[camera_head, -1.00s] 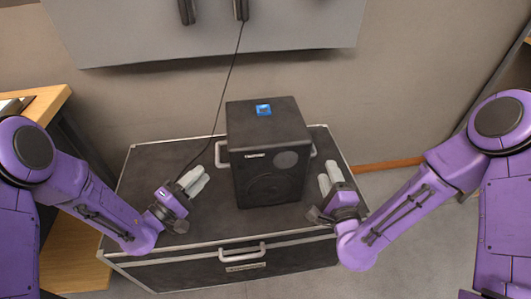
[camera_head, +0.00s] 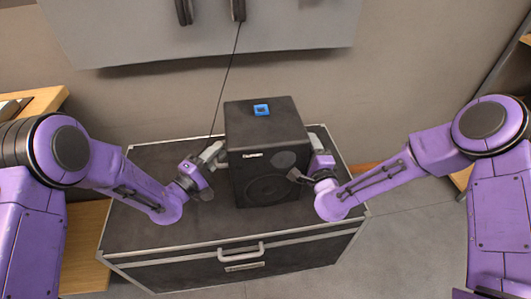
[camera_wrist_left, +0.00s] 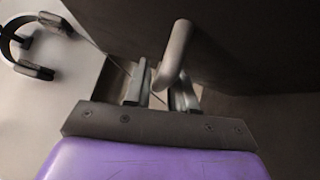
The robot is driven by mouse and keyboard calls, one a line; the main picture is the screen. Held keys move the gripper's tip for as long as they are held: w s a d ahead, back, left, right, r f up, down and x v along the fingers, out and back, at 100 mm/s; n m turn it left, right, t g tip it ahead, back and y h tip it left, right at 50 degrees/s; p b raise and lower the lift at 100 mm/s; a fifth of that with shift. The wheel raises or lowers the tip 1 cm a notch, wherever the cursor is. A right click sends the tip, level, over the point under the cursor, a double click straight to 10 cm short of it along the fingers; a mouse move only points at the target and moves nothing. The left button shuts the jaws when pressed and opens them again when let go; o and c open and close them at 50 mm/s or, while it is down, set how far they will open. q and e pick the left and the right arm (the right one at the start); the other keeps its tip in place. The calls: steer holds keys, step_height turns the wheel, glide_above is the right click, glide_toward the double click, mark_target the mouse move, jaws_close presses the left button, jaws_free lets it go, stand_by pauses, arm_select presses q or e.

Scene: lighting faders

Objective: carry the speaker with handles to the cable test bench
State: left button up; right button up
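The black speaker (camera_head: 268,150) stands upright on a black flight case, with a blue square mark on its top. My left gripper (camera_head: 212,153) is at the speaker's left side. In the left wrist view its fingers (camera_wrist_left: 162,88) are apart, with the grey bar of the left handle (camera_wrist_left: 176,52) reaching between them; I cannot tell whether they touch it. My right gripper (camera_head: 318,160) is at the speaker's right side, where its fingers and the right handle are mostly hidden. I cannot tell which surface is the cable test bench.
The flight case (camera_head: 150,215) has metal edges and a front handle (camera_head: 240,251). A wooden surface (camera_head: 40,100) stands at the left. A grey panel with headphones (camera_head: 184,11) hangs on the wall behind, and a thin cable (camera_head: 226,80) runs down from it. Grey floor is clear at the right.

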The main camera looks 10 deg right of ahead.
arm_select(q)
steer(key=shift+c, duration=0.3)
arm_select(e)
steer(key=shift+c, duration=0.3)
arm_select(q)
jaws_close()
arm_select(e)
steer(key=c, duration=0.5)
jaws_close()
steer(key=shift+r, duration=0.1)
arm_select(q)
steer(key=shift+w+r, duration=0.1)
steer(key=shift+r, duration=0.05)
arm_select(e)
steer(key=shift+w+r, duration=0.15)
steer(key=shift+r, duration=0.1)
